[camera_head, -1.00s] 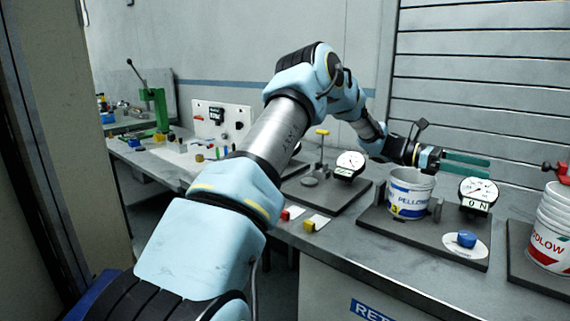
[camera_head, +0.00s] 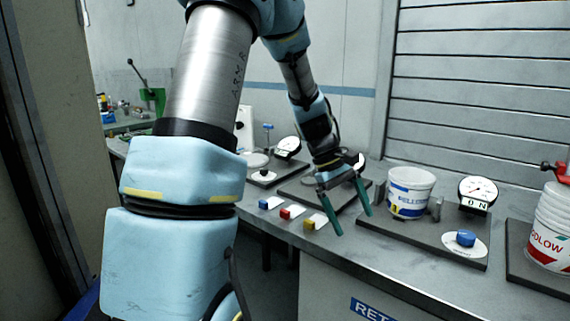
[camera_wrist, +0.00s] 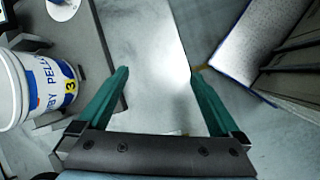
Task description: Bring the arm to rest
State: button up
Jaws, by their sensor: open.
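My arm rises from the lower left in the head view and bends over at the top. My gripper (camera_head: 349,209) hangs from it, pointing down near the front edge of the bench, left of the white and blue bucket (camera_head: 409,194). Its two green fingers are spread apart, with nothing between them. In the wrist view my gripper (camera_wrist: 158,86) is also open and empty above the grey bench top. The bucket (camera_wrist: 38,92) shows at the left there, apart from the fingers.
The bench (camera_head: 395,255) carries blue, red and yellow blocks (camera_head: 310,222) along its front edge. A dial gauge (camera_head: 478,190) and a blue knob (camera_head: 466,238) stand right of the bucket. A red and white bucket stack (camera_head: 551,235) is at the far right.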

jog(key=s+a+m+t+y, duration=0.2)
jog(key=s+a+m, duration=0.1)
jog(key=a, duration=0.8)
jog(key=s+a+m+t+y, duration=0.2)
jog(key=s+a+m, duration=0.1)
jog(key=a, duration=0.8)
jog(key=shift+s+f+t+y, duration=0.2)
jog(key=shift+s+t+y, duration=0.1)
jog(key=shift+s, duration=0.25)
